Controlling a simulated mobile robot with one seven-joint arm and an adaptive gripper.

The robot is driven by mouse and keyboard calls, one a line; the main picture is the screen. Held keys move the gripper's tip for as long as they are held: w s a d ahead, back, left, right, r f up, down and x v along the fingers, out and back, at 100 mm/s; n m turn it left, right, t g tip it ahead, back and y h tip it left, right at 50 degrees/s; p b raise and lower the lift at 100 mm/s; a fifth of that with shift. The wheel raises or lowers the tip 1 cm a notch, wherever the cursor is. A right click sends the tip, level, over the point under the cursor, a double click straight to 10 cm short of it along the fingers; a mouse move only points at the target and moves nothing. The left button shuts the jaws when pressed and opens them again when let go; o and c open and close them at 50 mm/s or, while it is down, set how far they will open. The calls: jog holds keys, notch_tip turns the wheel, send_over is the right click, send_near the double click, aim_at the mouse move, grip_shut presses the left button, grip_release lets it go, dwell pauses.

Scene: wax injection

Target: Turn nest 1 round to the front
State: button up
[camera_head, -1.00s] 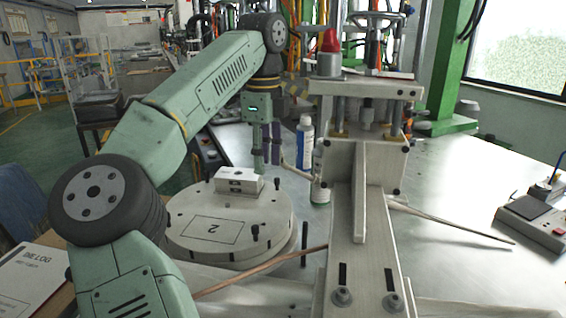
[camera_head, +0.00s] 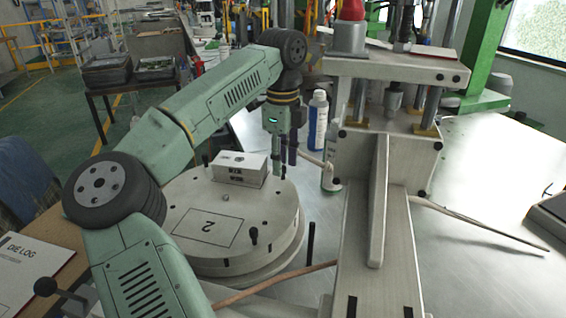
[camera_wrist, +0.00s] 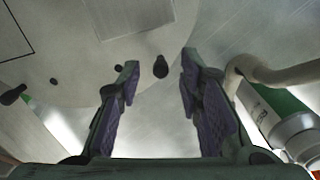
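The round pale turntable (camera_head: 272,212) stands left of the press, with a plate marked 2 (camera_head: 208,228) on its near side. A pale metal block (camera_head: 238,169) sits on its far side. A black peg (camera_head: 253,236) stands on the near right rim. My gripper (camera_head: 284,165) is at the far right rim, fingers pointing down. In the wrist view it is open (camera_wrist: 160,62), with purple pads. A dark peg (camera_wrist: 160,67) on the rim shows between the fingertips, not gripped. No nest 1 mark can be read; the block may cover that part.
The press (camera_head: 390,170) with its column and long arm stands close to the right. Bottles (camera_head: 317,120) and a bent pipe (camera_head: 312,160) are just right of my gripper. A copper-coloured rod (camera_head: 275,285) crosses in front.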

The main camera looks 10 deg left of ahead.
jog(key=shift+f, duration=1.1)
grip_shut()
